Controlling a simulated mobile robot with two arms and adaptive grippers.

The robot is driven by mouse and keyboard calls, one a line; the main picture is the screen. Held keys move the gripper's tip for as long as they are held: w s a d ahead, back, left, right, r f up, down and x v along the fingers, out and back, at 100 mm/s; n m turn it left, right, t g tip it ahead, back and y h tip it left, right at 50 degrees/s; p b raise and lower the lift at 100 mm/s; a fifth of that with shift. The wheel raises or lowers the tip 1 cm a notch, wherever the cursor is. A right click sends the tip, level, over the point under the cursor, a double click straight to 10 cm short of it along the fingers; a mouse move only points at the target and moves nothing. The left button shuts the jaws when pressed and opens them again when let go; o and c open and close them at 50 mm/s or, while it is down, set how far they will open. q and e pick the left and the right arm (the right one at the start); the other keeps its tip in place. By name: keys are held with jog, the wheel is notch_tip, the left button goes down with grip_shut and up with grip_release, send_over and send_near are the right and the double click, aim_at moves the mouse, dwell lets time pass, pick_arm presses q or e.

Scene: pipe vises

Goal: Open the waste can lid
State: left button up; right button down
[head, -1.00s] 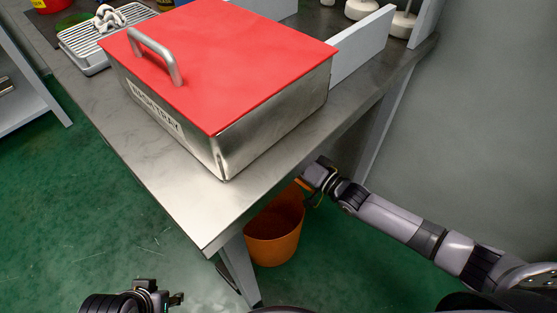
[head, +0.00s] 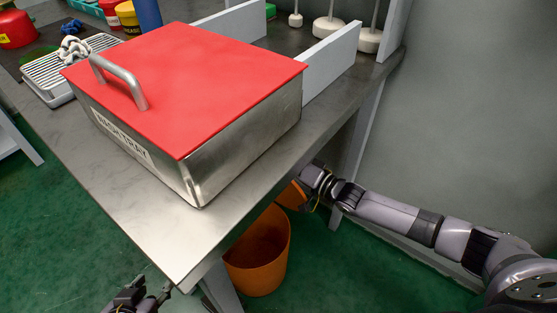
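The orange waste can (head: 256,268) stands on the floor under the table's right edge, and its dark inside shows. An orange piece, seemingly its lid (head: 291,196), stands tilted above the can's right rim, partly hidden by the table edge. My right gripper (head: 304,187) is right at this orange piece. Its fingertips are hidden, so I cannot tell whether it grips the lid. My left gripper (head: 152,291) is at the bottom edge, left of the can and in front of the table corner. Its fingers are apart and empty.
The steel table (head: 165,225) overhangs the can, with its leg (head: 222,288) just left of it. A steel wash tray (head: 240,140) with a red lid (head: 190,85) sits on top. A grey wall (head: 465,130) is at the right. Green floor is open at the left.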

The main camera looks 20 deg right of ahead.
jog(key=c, duration=1.7)
grip_release()
jog(key=shift+r, duration=0.1)
jog(key=shift+s+d+f, duration=0.2)
jog(key=shift+s+d, duration=0.05)
jog(key=shift+s, duration=0.15)
jog(key=v, duration=1.1)
jog(key=shift+r, duration=0.15)
